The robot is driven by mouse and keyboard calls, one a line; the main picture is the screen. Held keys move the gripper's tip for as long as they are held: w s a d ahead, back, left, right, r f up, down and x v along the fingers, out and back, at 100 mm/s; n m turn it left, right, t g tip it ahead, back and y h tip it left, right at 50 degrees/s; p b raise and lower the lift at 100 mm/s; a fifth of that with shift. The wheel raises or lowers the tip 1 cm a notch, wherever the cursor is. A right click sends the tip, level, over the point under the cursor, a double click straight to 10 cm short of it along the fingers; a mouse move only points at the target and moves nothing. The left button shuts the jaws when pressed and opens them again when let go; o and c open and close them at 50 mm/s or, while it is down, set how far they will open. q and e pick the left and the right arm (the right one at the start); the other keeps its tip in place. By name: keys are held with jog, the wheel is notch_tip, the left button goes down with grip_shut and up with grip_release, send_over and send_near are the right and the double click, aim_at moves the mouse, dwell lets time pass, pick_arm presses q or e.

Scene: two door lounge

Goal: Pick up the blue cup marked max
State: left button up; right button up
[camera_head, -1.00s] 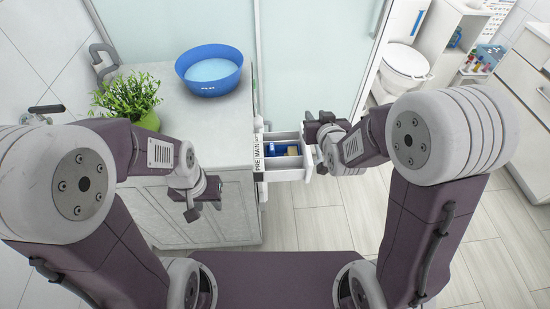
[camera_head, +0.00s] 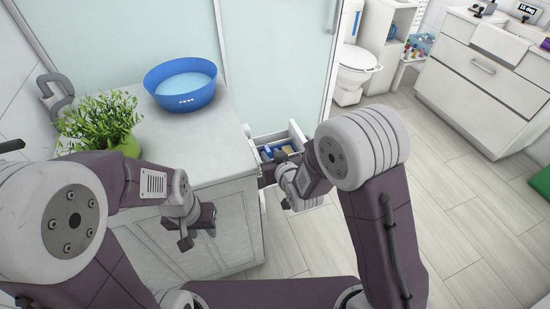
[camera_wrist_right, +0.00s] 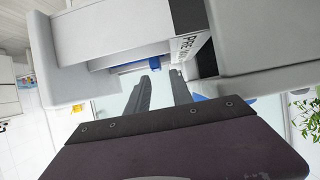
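No cup marked max can be made out. An open drawer (camera_head: 296,133) juts from the grey cabinet, with a small blue object (camera_head: 268,151) and a tan one (camera_head: 286,149) inside. Blue also shows by the drawer in the right wrist view (camera_wrist_right: 133,67); its shape and any marking are unclear. My right gripper (camera_wrist_right: 160,78) has its two dark fingers apart with nothing visible between them. In the head view it is at the drawer's near side, its tips partly hidden. My left gripper (camera_head: 196,228) is open and empty in front of the cabinet, left of the drawer.
A blue basin (camera_head: 182,98) and a potted plant (camera_head: 100,122) stand on the grey countertop (camera_head: 185,135). The drawer carries a printed label (camera_wrist_right: 190,42). A toilet (camera_head: 357,68) and a white cabinet (camera_head: 485,85) are farther back.

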aim_at(268, 150)
jog(key=shift+d+x, duration=0.2)
jog(key=shift+x, duration=0.9)
jog(key=x, duration=0.5)
jog(key=shift+d+f+b, duration=0.15)
jog(key=shift+f+b, duration=0.05)
jog(key=shift+b, duration=0.2)
jog(key=shift+s+r, duration=0.1)
grip_shut()
